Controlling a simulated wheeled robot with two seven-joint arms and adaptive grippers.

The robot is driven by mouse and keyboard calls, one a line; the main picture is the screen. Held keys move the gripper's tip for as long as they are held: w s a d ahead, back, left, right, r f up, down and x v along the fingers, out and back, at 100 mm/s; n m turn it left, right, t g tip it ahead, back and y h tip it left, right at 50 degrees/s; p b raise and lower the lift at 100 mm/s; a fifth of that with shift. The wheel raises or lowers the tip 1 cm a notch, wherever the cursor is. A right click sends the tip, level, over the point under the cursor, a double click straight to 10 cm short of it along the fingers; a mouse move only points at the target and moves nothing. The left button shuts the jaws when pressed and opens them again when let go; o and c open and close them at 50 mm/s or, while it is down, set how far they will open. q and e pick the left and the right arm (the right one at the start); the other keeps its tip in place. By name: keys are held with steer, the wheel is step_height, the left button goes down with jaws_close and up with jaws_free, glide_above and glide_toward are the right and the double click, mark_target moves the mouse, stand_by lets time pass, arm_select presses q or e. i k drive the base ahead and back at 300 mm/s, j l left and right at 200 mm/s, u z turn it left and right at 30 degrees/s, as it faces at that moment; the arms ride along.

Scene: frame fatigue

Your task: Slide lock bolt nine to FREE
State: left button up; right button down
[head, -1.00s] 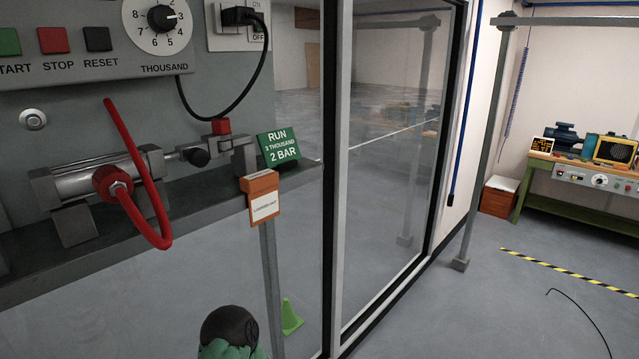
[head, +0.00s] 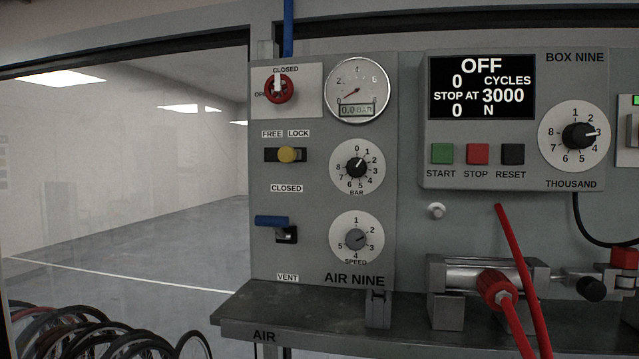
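The lock bolt is a yellow knob (head: 288,155) in a dark slot on the grey AIR NINE panel (head: 310,255). Labels FREE on the left and LOCK on the right stand above the slot. The knob sits right of the slot's middle, under the LOCK side. A red round valve handle (head: 279,88) is above it by a CLOSED label. A blue lever (head: 272,221) is below it, between CLOSED and VENT labels. Neither of my grippers shows in the head view.
The BOX NINE display (head: 482,87) reads OFF, 0 cycles, stop at 3000. A grey shelf (head: 290,309) juts out below the panel, with a cylinder and red hose (head: 515,260) at right. Several bicycle wheels (head: 100,335) stand at lower left.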

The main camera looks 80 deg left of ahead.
mark_target(286, 154)
steer(key=u, duration=2.6)
